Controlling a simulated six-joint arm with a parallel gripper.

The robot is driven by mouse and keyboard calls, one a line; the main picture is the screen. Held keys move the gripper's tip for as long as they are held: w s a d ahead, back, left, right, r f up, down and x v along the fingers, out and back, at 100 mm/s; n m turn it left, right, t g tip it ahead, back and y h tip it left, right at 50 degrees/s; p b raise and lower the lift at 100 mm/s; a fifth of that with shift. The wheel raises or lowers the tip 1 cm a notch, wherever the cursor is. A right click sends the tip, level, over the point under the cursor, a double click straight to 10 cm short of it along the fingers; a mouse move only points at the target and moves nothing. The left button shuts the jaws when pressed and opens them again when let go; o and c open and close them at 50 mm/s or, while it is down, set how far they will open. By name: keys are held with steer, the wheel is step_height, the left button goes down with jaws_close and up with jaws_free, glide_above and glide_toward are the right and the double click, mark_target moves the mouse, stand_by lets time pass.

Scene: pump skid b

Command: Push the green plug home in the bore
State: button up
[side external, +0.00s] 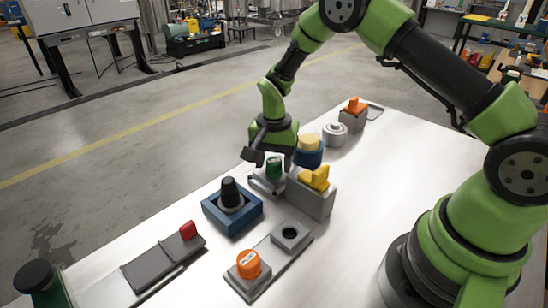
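The green plug (273,169) stands upright in a grey block (261,187) near the middle of the bench. Its lower end is hidden, so I cannot tell how deep it sits in the bore. My gripper (270,158) is just above and around the plug. Its two fingers are spread apart, wider than the plug, with a gap on the left side. I see no clear contact with the plug.
A grey block with a yellow handle (315,178) stands close on the right. A blue square holder (215,215) with a black knob is in front. An orange cap (249,265), a red-tipped piece (188,230) and a blue-and-yellow cylinder (308,152) also stand on the bench.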

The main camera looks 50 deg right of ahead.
steer(key=shift+o, duration=0.7)
steer(key=shift+r, duration=0.1)
step_height(320, 180, up, 10)
stand_by(0.4)
step_height(320, 180, up, 9)
steer(key=n+t, duration=0.2)
glide_above(274, 161)
steer(key=s+a, duration=0.1)
steer(key=s, duration=0.3)
steer(key=s+a+r+n+t+y, duration=0.1)
steer(key=s+a+r+n+t, duration=0.15)
steer(key=s+r, duration=0.65)
steer(key=s+f+n+t+y, duration=0.1)
steer(key=s+n+t, duration=0.1)
steer(key=s, duration=0.7)
steer(key=shift+s+f+n+t, duration=0.25)
steer(key=shift+s+n+t, duration=0.1)
steer(key=shift+n, duration=0.5)
